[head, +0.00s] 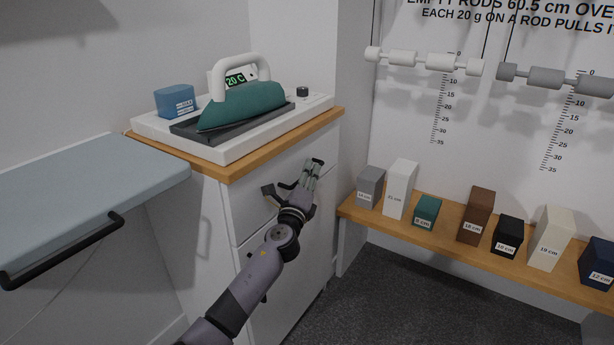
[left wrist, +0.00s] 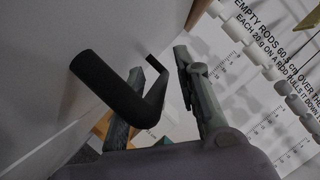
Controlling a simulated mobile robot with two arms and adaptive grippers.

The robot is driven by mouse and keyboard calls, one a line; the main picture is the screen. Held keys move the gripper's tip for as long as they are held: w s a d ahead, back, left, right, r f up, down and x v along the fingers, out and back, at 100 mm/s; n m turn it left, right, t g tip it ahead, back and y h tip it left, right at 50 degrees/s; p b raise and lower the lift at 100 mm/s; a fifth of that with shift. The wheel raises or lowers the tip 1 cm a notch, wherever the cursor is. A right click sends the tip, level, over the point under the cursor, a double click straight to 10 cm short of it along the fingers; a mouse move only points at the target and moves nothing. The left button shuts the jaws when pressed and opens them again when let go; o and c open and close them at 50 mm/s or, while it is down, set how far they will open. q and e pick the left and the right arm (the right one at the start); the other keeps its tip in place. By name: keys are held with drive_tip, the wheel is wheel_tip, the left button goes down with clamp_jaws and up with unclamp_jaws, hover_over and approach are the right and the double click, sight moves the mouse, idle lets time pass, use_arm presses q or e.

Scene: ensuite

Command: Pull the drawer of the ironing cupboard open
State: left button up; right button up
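The ironing cupboard (head: 206,215) is white with a wooden top. Its upper drawer front (head: 252,212) looks flush with the body. A black bar handle (head: 268,192) is on that drawer, partly hidden by my left gripper (head: 312,165). In the left wrist view the handle (left wrist: 105,85) runs large past the left finger and into the space between the fingers. My left gripper also shows there (left wrist: 168,90) with its fingers apart. I cannot tell whether either finger touches the bar. My right gripper is out of view.
A teal iron (head: 243,106) on a dark rest and a blue block (head: 174,99) stand on a white unit on the cupboard top. A grey-blue ironing board (head: 85,185) is at left. A wooden shelf (head: 470,250) with several labelled blocks is at right.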

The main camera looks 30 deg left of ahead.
use_arm(q)
drive_tip(key=shift+c, duration=0.4)
clamp_jaws()
idle(0.4)
